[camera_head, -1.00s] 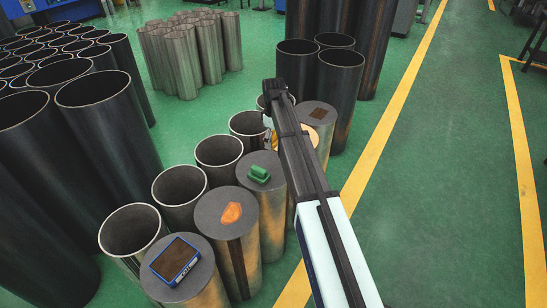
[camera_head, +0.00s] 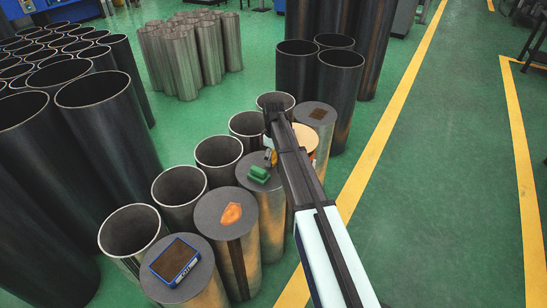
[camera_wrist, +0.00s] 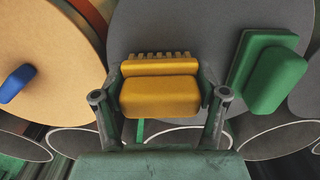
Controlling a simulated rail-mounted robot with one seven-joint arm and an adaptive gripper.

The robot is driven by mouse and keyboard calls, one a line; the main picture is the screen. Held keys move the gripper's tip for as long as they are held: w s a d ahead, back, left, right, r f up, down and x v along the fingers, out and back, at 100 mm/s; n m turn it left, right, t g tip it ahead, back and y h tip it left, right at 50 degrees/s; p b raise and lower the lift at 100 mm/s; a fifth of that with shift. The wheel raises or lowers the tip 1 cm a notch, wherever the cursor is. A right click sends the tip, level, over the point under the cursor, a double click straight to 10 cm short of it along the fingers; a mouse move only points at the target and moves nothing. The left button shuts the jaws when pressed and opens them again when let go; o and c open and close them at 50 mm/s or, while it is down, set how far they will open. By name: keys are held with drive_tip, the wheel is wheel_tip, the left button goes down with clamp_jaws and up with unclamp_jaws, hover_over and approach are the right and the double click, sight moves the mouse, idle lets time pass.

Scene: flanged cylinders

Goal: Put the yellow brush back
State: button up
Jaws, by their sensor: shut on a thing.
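The yellow brush (camera_wrist: 160,95) is between the two fingers of my gripper (camera_wrist: 161,92), which is shut on it, in the wrist view. A small part of the brush (camera_head: 270,157) shows beside my arm in the head view. It is over the grey top of the cylinder (camera_head: 265,193) that bears the green brush (camera_head: 259,174). In the wrist view the green brush (camera_wrist: 268,72) lies to the right of the yellow one, apart from it. I cannot tell whether the yellow brush touches the cap. My arm hides most of the gripper in the head view.
A tan-topped cylinder (camera_wrist: 45,50) with a blue object (camera_wrist: 16,83) stands to the left in the wrist view. Other caps bear an orange piece (camera_head: 231,213) and a blue-framed block (camera_head: 174,261). Open tubes (camera_head: 219,152) stand behind. Green floor is free at right.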

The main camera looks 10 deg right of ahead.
drive_tip(key=shift+f, duration=0.15)
drive_tip(key=o, duration=1)
wheel_tip(320, 180, up, 12)
drive_tip(key=shift+r, duration=0.2)
